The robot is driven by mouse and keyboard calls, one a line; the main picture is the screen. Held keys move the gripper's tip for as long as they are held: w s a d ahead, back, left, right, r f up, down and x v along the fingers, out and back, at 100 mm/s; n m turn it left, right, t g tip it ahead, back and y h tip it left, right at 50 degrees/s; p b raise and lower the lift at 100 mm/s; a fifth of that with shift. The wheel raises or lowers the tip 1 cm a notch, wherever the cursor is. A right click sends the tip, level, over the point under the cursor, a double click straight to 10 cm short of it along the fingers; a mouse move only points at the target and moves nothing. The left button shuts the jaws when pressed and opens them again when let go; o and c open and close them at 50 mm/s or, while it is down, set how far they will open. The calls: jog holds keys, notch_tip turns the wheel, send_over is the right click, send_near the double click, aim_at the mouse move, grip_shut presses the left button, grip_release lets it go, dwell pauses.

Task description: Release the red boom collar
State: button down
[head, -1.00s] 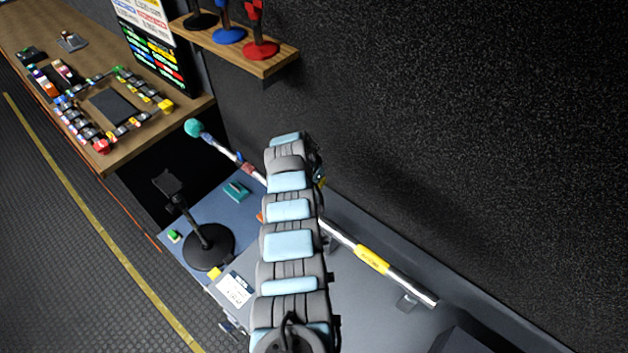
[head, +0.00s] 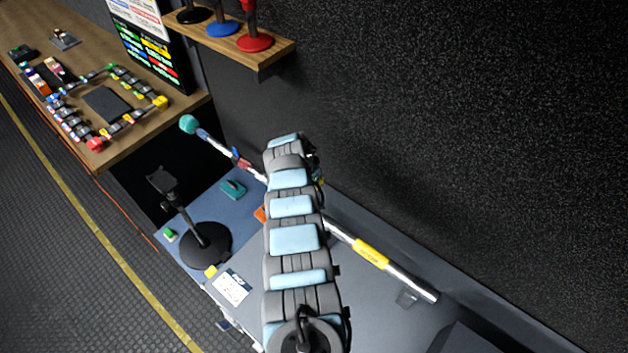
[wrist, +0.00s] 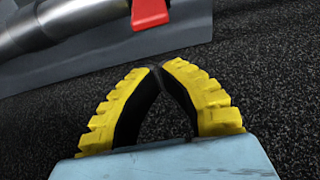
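The boom is a silver pole with a teal ball (head: 189,124) at its far left end and a yellow band (head: 371,252) towards its right end. A small red collar (head: 243,163) shows on the pole just left of my arm, beside a blue part. My arm hides the pole's middle. In the wrist view, a red tab (wrist: 150,12) hangs over a grey edge at the top, with silver tubing (wrist: 75,18) to its left. My gripper (wrist: 160,66) has yellow-backed black fingers whose tips meet below the red tab, apart from it. Nothing shows between them.
A black round-based stand (head: 205,246) rises from the blue-grey bench, near a teal block (head: 233,189). A wooden shelf (head: 270,54) with coloured stands is on the dark wall. A wooden desk (head: 125,139) with small coloured parts is at upper left. The floor at left is open.

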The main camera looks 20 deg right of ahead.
jog(key=shift+s+a+r+p, duration=0.1)
jog(key=shift+s+a+p, duration=0.3)
jog(key=shift+a, duration=0.3)
jog(key=shift+s+a+p, duration=0.25)
jog(key=shift+a+p, duration=0.1)
jog(key=shift+a, duration=0.35)
jog(key=shift+s, duration=0.2)
jog(key=shift+a+h+b, duration=0.2)
jog(key=shift+h+b, duration=0.1)
